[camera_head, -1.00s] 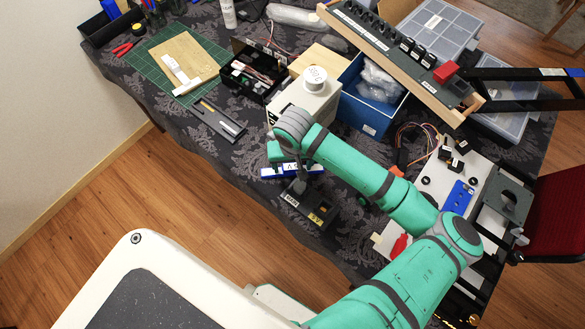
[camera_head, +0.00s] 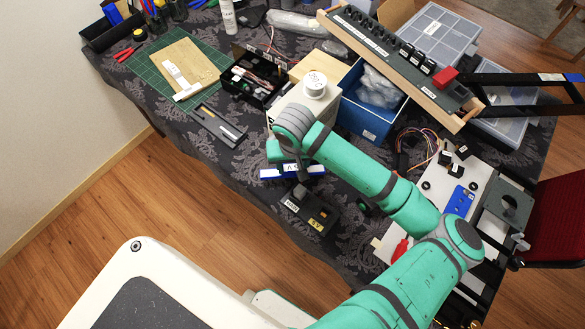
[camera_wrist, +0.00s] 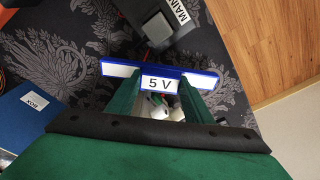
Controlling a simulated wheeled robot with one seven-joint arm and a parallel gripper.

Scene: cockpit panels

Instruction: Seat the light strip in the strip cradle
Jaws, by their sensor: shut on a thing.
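The light strip is a blue bar with white faces and a "5 V" label. It shows in the wrist view (camera_wrist: 206,78), level across my fingertips. My gripper (camera_wrist: 158,88) is shut on it around its middle. In the head view the strip (camera_head: 275,173) is at the table's near side, partly hidden by my gripper (camera_head: 296,172). It appears held above the cloth, behind a black box (camera_head: 312,218) whose label reads "MAIN" in the wrist view. A long dark slotted holder (camera_head: 218,127) lies at the left; I cannot tell whether it is the strip cradle.
A pale box with a white spool (camera_head: 315,83) stands just behind my gripper. A blue bin (camera_head: 362,120) stands to its right. A green cutting mat (camera_head: 150,68) lies at the back left.

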